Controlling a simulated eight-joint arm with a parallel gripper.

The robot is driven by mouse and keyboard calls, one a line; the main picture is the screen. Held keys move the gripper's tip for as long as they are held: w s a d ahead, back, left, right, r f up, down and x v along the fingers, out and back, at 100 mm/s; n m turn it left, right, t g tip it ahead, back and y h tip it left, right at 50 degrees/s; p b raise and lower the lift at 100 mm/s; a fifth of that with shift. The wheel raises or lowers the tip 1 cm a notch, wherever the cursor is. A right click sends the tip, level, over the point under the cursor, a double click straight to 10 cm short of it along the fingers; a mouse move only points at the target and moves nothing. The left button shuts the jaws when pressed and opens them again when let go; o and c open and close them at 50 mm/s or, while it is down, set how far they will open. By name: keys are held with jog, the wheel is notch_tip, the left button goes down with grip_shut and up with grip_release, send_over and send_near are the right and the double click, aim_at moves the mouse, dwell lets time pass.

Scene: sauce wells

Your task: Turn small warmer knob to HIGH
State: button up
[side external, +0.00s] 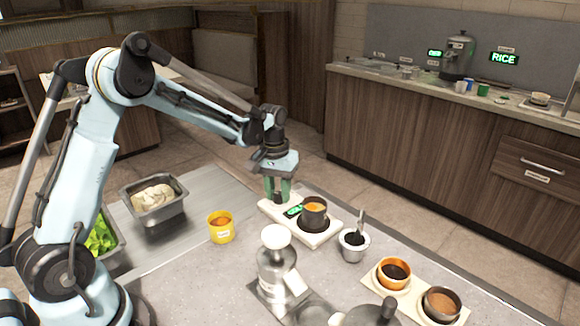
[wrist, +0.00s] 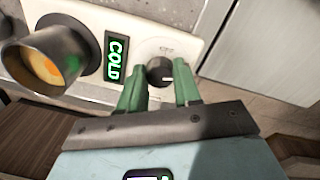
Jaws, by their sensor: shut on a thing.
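The small warmer (side external: 320,238) is a cream-coloured base on the counter, with a dark pot of orange sauce (side external: 314,209) on its burner. In the wrist view the pot (wrist: 47,62) is at the left, beside a green display (wrist: 116,58) that reads COLD. The warmer knob (wrist: 159,72) is dark and round with a light pointer mark towards its right side. My gripper (side external: 278,198) reaches down at the knob end of the warmer. In the wrist view its green fingers (wrist: 160,78) stand on both sides of the knob, shut on it. The side view hides the knob.
A metal cup with a utensil (side external: 353,245) stands right of the warmer. A yellow cup (side external: 221,228) stands to its left, and a white-topped dispenser (side external: 276,260) in front. Bowls on boards (side external: 394,273) are at lower right. A metal pan (side external: 155,205) is at left.

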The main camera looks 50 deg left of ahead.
aim_at(277, 193)
jog(key=m, duration=0.4)
jog(key=shift+m, duration=0.3)
jog(key=shift+a+m, duration=0.1)
jog(key=shift+m, duration=2.1)
jog(key=o, duration=1.1)
jog(key=shift+c, duration=0.2)
notch_tip(277, 193, up, 12)
jog(key=shift+w+a, duration=0.15)
jog(key=shift+a, duration=0.1)
jog(key=shift+r, duration=0.1)
